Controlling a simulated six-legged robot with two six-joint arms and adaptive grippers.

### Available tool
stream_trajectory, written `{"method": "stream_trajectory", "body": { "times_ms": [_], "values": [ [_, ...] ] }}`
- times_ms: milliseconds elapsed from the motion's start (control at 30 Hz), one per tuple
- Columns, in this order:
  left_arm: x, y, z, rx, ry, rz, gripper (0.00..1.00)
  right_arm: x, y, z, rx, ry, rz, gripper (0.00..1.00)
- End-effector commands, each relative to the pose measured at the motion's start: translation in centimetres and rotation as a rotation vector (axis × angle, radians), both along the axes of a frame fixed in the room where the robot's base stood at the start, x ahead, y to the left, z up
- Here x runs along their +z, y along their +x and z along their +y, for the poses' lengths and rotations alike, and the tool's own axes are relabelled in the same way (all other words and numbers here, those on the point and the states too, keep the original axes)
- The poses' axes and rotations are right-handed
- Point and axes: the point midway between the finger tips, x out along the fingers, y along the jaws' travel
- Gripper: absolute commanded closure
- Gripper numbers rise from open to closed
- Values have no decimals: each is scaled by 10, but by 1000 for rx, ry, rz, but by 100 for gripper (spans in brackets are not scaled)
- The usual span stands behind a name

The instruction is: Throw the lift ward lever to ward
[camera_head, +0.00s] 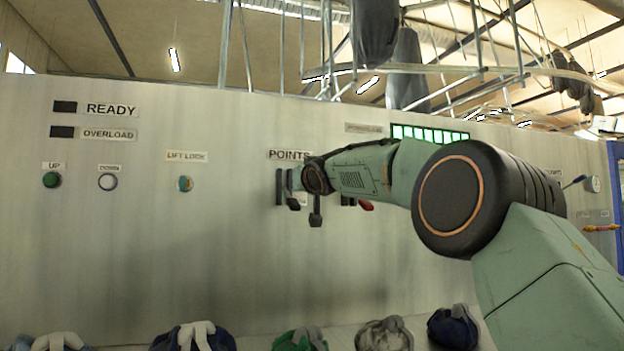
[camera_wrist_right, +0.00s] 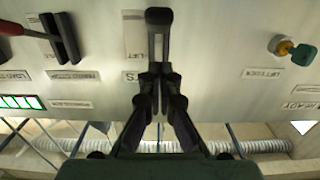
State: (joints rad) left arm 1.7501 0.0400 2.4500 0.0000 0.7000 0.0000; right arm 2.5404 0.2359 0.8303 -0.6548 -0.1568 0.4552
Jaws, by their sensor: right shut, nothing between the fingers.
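The lever under the POINTS sign has a black handle (camera_head: 293,203) and dark upright slot bars. In the upside-down wrist view the black handle (camera_wrist_right: 158,16) is at the top centre, with a grey stem below it. A small sign beside it seems to read LIFT; its other words are hidden or too small. My right gripper (camera_wrist_right: 158,78) is shut and empty, its tips overlapping the picture end of the stem; I cannot tell if they touch. In the head view my right wrist hides the gripper's tips. My left gripper is not in view.
A red-handled lever (camera_head: 365,205) is close right of my wrist, also in the wrist view (camera_wrist_right: 12,28). A LIFT LOCK key switch (camera_head: 185,183) and UP and DOWN buttons are left on the panel. Several bundled sling bags (camera_head: 195,336) lie along the bottom.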

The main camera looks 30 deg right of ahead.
Motion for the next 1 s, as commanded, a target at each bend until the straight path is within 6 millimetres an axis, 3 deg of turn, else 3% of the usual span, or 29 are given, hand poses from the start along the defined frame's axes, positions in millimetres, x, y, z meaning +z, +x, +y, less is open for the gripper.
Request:
{"method": "stream_trajectory", "body": {
  "times_ms": [33,367,1000],
  "values": [
    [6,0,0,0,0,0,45,8,-1,0,1,0,-3,100],
    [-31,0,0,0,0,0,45,-3,-22,5,3,-1,-7,100],
    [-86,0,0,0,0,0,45,-15,-87,20,2,-2,-7,100]
  ]
}}
